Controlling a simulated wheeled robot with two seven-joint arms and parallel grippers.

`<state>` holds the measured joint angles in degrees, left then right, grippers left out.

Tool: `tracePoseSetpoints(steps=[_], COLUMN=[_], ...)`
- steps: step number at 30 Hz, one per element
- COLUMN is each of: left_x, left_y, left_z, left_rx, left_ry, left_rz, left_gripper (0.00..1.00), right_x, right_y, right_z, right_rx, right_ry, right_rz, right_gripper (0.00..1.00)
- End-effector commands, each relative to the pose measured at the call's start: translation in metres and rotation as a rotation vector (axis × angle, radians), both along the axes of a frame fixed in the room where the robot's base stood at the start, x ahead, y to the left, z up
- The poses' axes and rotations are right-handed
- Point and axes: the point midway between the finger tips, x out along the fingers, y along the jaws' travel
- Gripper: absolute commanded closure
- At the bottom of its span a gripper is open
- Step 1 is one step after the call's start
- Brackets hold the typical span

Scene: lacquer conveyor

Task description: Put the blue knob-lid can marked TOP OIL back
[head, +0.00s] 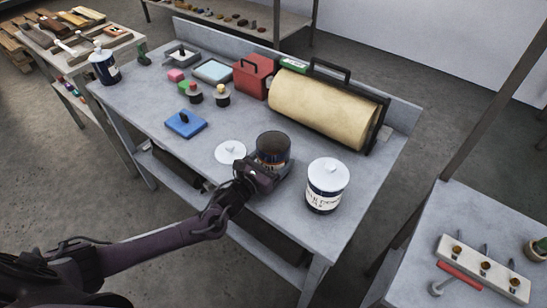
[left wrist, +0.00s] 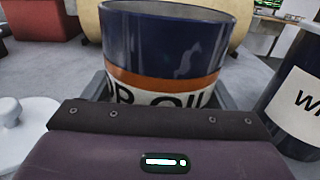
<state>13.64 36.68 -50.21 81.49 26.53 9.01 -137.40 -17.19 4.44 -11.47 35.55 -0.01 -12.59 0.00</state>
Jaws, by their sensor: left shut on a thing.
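The dark blue can (head: 272,148) has an orange band and a white label, on which "P OIL" can be read in the left wrist view (left wrist: 170,72). Its top is open, with no lid on it. My left gripper (head: 268,172) is shut around its lower part near the table's front edge; I cannot tell whether the can touches the table. A white knob lid (head: 230,152) lies flat on the table just left of the can, and it also shows in the left wrist view (left wrist: 25,125). My right gripper is not in view.
A lidded dark can (head: 325,188) stands close on the right; its label starts with "W" in the left wrist view (left wrist: 305,95). Another can (head: 104,67) stands at the far left.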

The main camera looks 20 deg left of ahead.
Motion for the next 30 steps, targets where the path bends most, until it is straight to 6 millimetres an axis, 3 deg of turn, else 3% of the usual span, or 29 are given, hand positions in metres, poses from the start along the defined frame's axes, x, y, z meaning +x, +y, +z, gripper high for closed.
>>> tracePoseSetpoints(steps=[5, 6, 11, 20, 30], left_x=[0.0, 0.0, 0.0, 0.0, -0.061], left_y=[0.0, 0.0, 0.0, 0.0, 0.022], left_z=[-0.002, -0.004, -0.002, 0.003, -0.002], left_rx=[-0.001, 0.0, 0.0, 0.0, 0.003], left_ry=[-0.002, 0.0, 0.0, 0.0, 0.004], left_rz=[0.0, 0.0, 0.0, 0.0, -0.003], left_gripper=[0.58, 0.2, 0.0, 0.0, 0.0], right_x=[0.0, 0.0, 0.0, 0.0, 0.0], right_y=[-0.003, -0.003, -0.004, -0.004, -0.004], right_z=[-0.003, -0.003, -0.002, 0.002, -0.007], right_rx=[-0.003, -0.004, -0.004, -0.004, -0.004], right_ry=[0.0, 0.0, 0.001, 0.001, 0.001], right_rz=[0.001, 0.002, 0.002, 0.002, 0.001], right_gripper=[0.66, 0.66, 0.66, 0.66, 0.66])
